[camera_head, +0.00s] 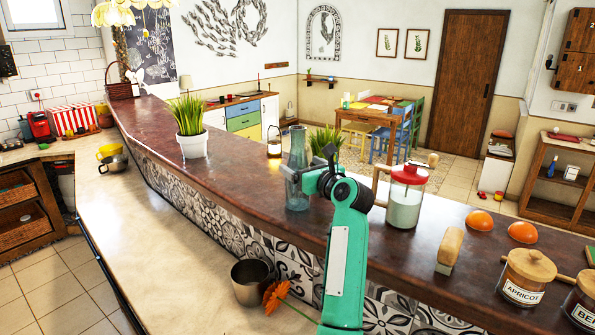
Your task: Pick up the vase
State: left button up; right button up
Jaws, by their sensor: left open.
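The vase (297,141) looks like a tall blue-grey glass bottle standing upright on the dark brown counter top. My left gripper (304,165), at the end of the teal arm, is open at the vase's middle. I cannot tell whether the fingers touch the glass. My right gripper is not in view.
A potted grass plant (194,146) stands left on the counter. A red-lidded jar (405,205) is close on the right, with a wooden-handled brush (450,249) and labelled jars (524,282) beyond. A metal cup (251,284) and an orange flower (274,296) are below.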

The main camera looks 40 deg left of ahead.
pick_arm(q)
jog(key=p+x, duration=0.1)
jog(key=x, duration=0.1)
jog(key=p+x, duration=0.2)
jog(key=shift+w+a+p, duration=0.3)
jog(key=shift+w+a, duration=0.05)
jog(key=shift+w+a+f, duration=0.1)
jog(key=shift+w+a, duration=0.05)
jog(key=shift+a, duration=0.25)
jog(key=shift+d, duration=0.1)
jog(key=shift+c, duration=1.2)
jog(key=c, duration=1.1)
jog(key=shift+c, duration=0.2)
